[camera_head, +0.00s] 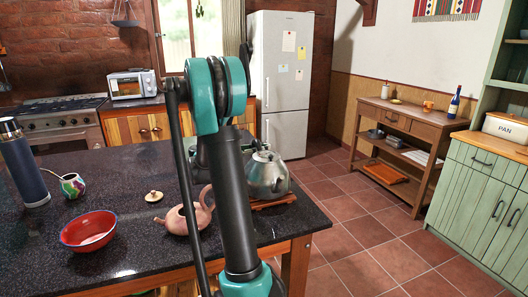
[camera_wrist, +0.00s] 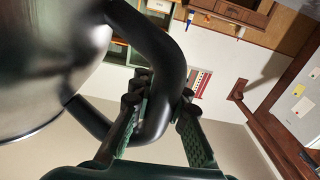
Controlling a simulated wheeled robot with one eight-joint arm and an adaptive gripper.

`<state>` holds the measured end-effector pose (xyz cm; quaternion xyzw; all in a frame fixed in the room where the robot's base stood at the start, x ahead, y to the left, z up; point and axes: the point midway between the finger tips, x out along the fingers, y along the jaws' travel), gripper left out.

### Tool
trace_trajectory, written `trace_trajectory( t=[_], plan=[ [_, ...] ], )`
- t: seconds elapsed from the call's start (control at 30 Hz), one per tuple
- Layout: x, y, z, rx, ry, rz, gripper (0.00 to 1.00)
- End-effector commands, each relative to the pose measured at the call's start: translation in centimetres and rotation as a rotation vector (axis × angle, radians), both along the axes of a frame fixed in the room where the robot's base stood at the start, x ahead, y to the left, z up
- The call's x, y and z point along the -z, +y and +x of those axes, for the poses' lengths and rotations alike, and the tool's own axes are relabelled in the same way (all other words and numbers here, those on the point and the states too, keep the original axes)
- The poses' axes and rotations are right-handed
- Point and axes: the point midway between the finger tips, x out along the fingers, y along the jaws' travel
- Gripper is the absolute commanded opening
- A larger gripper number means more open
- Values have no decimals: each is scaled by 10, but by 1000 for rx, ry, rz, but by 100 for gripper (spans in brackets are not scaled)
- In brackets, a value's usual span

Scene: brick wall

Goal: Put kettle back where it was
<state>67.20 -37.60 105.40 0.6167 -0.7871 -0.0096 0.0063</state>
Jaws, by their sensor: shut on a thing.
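The grey metal kettle (camera_head: 266,176) is at the right end of the dark table, over a reddish wooden trivet (camera_head: 274,201). I cannot tell whether it rests on the trivet or is slightly above it. In the wrist view its shiny body (camera_wrist: 45,55) fills the left side. My gripper (camera_wrist: 160,103) is shut on the kettle's black handle (camera_wrist: 167,55), with a finger on each side.
On the dark table (camera_head: 110,170) are a pinkish teapot (camera_head: 178,220), a small lid (camera_head: 154,196), a red bowl (camera_head: 88,232), a patterned mug (camera_head: 72,185) and a dark blue flask (camera_head: 24,165). A wooden side table (camera_head: 408,119) stands beyond open tiled floor.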

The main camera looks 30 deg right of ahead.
Motion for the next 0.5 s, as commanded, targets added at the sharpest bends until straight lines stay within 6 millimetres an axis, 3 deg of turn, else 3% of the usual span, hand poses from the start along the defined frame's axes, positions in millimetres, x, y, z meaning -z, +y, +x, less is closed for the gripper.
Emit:
trace_trajectory(
  t=[0.1,0.33,0.37,0.5],
  plan=[
    [11,0,0,0,2,-1,0],
    [11,0,0,0,2,-1,0],
    [12,0,0,0,0,0,15],
    [12,0,0,0,0,0,32]
  ],
)
